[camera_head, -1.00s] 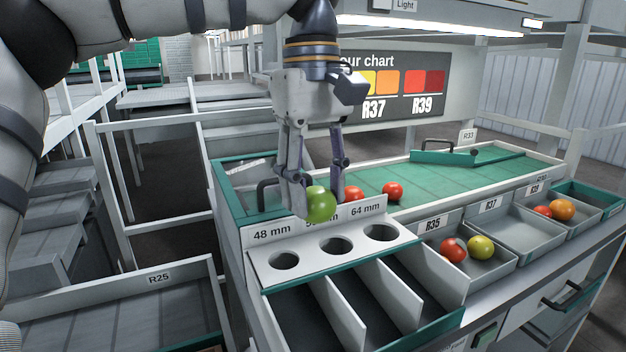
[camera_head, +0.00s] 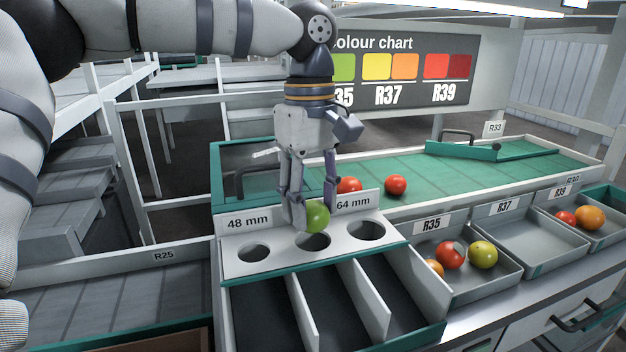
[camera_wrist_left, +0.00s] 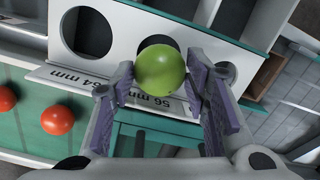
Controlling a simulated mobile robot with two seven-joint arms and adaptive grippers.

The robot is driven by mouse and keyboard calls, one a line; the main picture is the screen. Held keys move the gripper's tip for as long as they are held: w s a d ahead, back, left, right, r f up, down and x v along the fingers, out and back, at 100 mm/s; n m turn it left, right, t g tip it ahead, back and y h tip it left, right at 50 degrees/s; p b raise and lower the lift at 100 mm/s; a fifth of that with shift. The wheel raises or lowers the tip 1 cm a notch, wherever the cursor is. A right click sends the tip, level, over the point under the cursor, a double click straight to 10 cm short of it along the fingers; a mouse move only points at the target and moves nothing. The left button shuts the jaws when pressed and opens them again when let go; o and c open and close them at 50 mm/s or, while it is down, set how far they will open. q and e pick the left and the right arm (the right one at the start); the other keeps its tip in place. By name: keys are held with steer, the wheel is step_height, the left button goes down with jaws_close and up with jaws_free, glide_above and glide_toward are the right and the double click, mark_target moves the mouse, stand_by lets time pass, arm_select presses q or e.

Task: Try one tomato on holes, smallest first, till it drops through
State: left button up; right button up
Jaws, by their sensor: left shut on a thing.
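My left gripper (camera_head: 311,212) is shut on a green tomato (camera_head: 317,216), just above the back edge of the middle hole (camera_head: 313,242) in the white sizing plate (camera_head: 283,254). I cannot tell whether the tomato touches the plate. The 48 mm hole (camera_head: 253,253) is left of it and the 64 mm hole (camera_head: 366,230) right of it; both are empty. In the left wrist view the tomato (camera_wrist_left: 160,69) sits between the fingers and covers much of the middle hole, by the 56 mm label (camera_wrist_left: 150,101). My right gripper is not in view.
Two red tomatoes (camera_head: 349,186) (camera_head: 396,186) lie on the green surface (camera_head: 450,180) behind the plate. Divided bins (camera_head: 300,312) open in front of the plate. The R35 tray (camera_head: 492,289) holds several tomatoes, the R37 tray (camera_head: 515,241) is empty.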

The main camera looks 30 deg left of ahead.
arm_select(q)
steer(key=shift+f, duration=0.7)
steer(key=o, duration=0.9)
steer(key=shift+c, duration=0.2)
steer(key=shift+r, duration=0.1)
stand_by(0.6)
steer(key=shift+r, duration=3.4)
